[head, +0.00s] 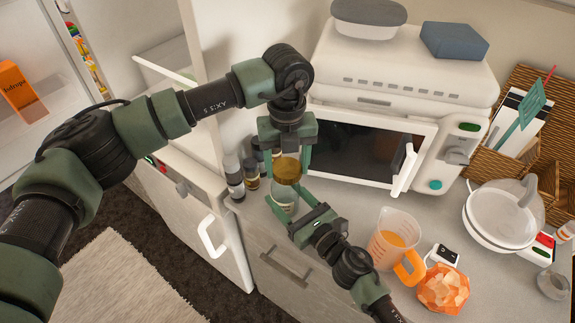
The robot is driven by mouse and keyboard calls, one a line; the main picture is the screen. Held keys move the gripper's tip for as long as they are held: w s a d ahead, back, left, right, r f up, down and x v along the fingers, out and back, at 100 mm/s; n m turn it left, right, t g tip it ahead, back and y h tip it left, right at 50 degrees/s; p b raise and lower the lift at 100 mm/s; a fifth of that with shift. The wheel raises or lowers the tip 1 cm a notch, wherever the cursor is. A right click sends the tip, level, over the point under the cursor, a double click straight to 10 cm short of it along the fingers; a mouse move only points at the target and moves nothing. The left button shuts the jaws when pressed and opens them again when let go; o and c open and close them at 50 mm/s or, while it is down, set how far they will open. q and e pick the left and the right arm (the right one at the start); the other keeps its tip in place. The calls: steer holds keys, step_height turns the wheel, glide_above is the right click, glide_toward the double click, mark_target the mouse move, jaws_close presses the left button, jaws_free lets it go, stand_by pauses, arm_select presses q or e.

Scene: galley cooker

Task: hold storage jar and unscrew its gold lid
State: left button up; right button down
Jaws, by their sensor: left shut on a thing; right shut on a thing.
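The storage jar (282,194) is a clear glass jar with a gold lid (286,169), near the counter's left front corner in the head view. My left gripper (287,163) reaches down from above, its fingers on either side of the gold lid, shut on it. My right gripper (285,203) comes from the lower right and is shut on the jar's glass body below the lid. The fingers hide parts of the jar. The lid sits on top of the jar; I cannot tell how tightly it is screwed.
A white microwave (365,150) stands behind the jar. Small bottles (234,180) stand left of the jar. Counter between jar and jug is partly clear.

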mark_target(287, 168)
steer(key=shift+f, duration=0.1)
arm_select(q)
steer(key=shift+r, duration=1.95)
arm_select(e)
steer(key=shift+d, duration=0.1)
steer(key=shift+c, duration=1.5)
jaws_free()
steer(key=shift+w, duration=0.1)
